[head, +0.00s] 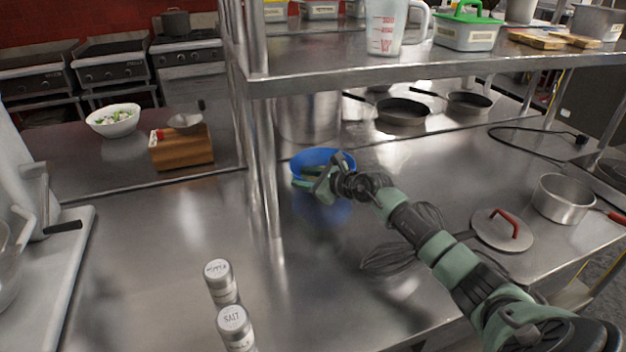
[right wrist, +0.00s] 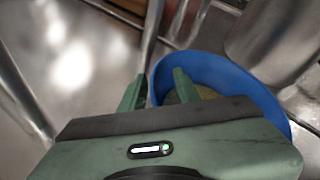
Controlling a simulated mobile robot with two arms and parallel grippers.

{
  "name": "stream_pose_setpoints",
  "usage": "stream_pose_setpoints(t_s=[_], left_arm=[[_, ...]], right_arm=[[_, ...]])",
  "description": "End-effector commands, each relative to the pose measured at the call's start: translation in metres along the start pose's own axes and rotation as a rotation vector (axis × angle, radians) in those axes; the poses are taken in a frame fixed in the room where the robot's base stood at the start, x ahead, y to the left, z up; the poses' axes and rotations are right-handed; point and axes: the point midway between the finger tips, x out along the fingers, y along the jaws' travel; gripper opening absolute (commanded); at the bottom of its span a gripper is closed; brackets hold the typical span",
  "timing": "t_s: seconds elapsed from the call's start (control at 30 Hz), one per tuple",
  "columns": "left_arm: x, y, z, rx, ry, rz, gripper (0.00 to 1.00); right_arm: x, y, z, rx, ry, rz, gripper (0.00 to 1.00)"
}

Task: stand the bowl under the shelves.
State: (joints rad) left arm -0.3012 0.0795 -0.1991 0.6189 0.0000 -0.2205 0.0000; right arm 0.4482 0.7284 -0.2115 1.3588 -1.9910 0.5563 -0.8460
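A blue bowl (head: 322,156) is upright at the counter, just right of the front shelf post and near the lower edge of the metal shelves (head: 420,67). My right gripper (head: 308,177) is at the bowl's near left rim, its arm reaching in from the right. In the right wrist view, the gripper's fingers (right wrist: 160,88) are apart, one outside the bowl (right wrist: 215,68) and one inside, with the rim between them. A gap shows between the fingertips. The bowl's underside is partly hidden by the gripper. My left gripper is out of view.
A shelf post (head: 264,165) stands close left of the bowl. A large pot (head: 310,117) is behind it. A whisk (head: 390,257), lid (head: 502,230) and saucepan (head: 563,199) lie right. Pepper (head: 221,282) and salt (head: 235,328) shakers stand in front.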

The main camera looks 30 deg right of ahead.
Motion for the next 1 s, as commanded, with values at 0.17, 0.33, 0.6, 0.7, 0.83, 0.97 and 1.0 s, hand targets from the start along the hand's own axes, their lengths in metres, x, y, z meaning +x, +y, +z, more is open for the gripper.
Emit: stream_pose_setpoints(t_s=[0.17,0.33,0.6,0.7,0.83,0.97,1.0], left_arm=[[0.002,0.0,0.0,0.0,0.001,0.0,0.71],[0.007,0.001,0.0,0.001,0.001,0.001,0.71],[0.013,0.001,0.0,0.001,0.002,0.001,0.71],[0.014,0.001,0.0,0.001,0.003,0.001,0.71],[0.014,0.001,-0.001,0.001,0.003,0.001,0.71],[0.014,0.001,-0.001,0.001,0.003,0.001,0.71],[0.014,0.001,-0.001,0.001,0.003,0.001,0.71]], right_arm=[[-0.027,0.0,-0.002,-0.007,0.004,0.0,0.32],[-0.066,0.002,-0.004,-0.008,0.005,0.002,0.32],[-0.108,0.0,-0.003,-0.003,0.003,0.0,0.32],[-0.115,0.001,-0.002,-0.001,0.002,0.001,0.32],[-0.118,0.0,-0.001,-0.001,0.001,0.001,0.32],[-0.119,0.0,0.0,-0.001,0.001,0.0,0.32],[-0.119,0.0,0.0,-0.001,0.001,0.0,0.32]])
